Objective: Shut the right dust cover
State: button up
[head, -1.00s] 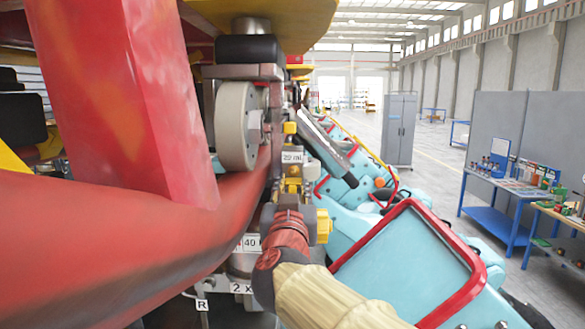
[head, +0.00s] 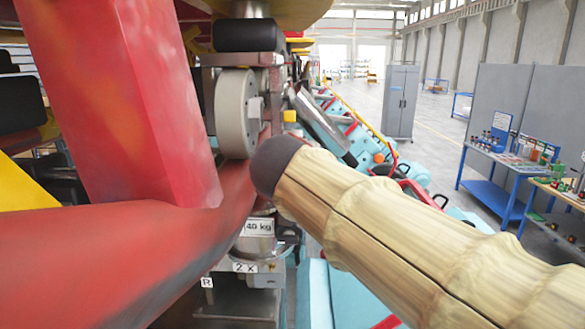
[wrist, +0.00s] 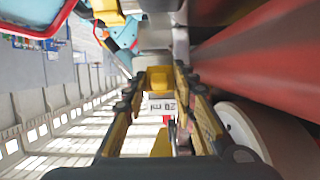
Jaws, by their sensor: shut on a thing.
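In the wrist view, the two dark-and-yellow fingers of my gripper (wrist: 158,74) reach forward beside the red rail. A small yellow block (wrist: 160,84) sits between the fingertips, and the fingers are closed on it. A label reading 20 N (wrist: 162,105) shows between the fingers. In the head view my arm hides my gripper. I cannot make out which part is the right dust cover, or whether it is open or shut.
A thick red rail (head: 110,255) and a grey wheel (head: 236,112) stand close to my arm. Labels reading 40 kg (head: 258,227) and 2 X (head: 245,267) sit below. Turquoise train cars (head: 325,290) lie to the right. A workbench (head: 505,160) and open floor lie farther right.

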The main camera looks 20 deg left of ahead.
jog(key=shift+r+g, duration=0.1)
jog(key=shift+g, duration=0.3)
dwell(0.4)
jog(key=o, duration=0.8)
jog(key=shift+w, duration=0.1)
jog(key=v, duration=1.2)
jog(key=shift+a, duration=0.15)
